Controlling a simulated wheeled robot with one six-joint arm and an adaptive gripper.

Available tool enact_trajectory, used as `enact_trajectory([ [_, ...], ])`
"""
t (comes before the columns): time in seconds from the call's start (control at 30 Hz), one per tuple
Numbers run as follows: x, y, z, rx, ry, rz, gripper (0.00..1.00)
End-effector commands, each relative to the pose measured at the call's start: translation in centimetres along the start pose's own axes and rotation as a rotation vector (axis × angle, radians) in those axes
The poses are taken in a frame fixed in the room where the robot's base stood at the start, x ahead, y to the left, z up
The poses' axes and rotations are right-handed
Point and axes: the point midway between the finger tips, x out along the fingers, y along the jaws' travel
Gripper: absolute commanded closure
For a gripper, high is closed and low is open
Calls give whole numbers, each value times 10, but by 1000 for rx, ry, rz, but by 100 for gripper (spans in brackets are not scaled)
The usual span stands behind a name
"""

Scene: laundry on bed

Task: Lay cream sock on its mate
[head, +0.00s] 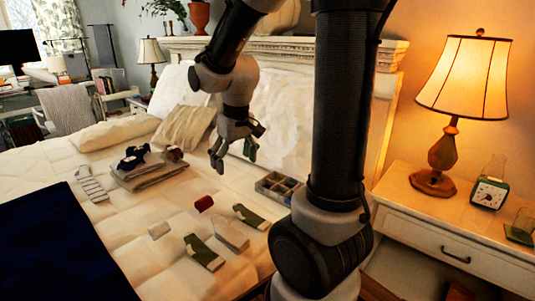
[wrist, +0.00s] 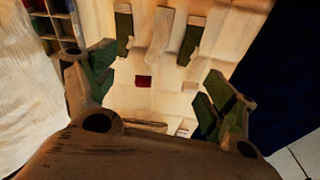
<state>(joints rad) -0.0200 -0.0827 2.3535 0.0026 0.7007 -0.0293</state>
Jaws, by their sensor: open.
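A long cream sock (head: 231,234) lies flat on the bed between two green socks, the front one (head: 203,252) and the back one (head: 250,216). In the wrist view the cream sock (wrist: 162,32) is at the top, again between the green socks. A small pale piece (head: 159,229) lies apart to its left; I cannot tell whether it is a sock. It also shows in the wrist view (wrist: 190,87). My gripper (head: 234,155) is open and empty, high above the bed. In the wrist view its spread fingers (wrist: 157,83) frame the bed.
A small red item (head: 204,203) lies near the socks. A compartment box (head: 268,188) stands near the headboard. Folded towels (head: 150,178) with dark bundles on top and a striped sock (head: 91,184) lie to the left. A navy blanket (head: 50,245) covers the front left.

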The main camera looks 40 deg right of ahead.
Motion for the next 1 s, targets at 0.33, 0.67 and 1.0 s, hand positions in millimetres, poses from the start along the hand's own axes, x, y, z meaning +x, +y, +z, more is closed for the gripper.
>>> enact_trajectory([
  [0.33, -107, 0, 117, 39, 173, 7, 15],
  [0.67, -119, 0, 151, 50, 212, 8, 15],
  [1.0, -119, 0, 150, 50, 212, 8, 15],
])
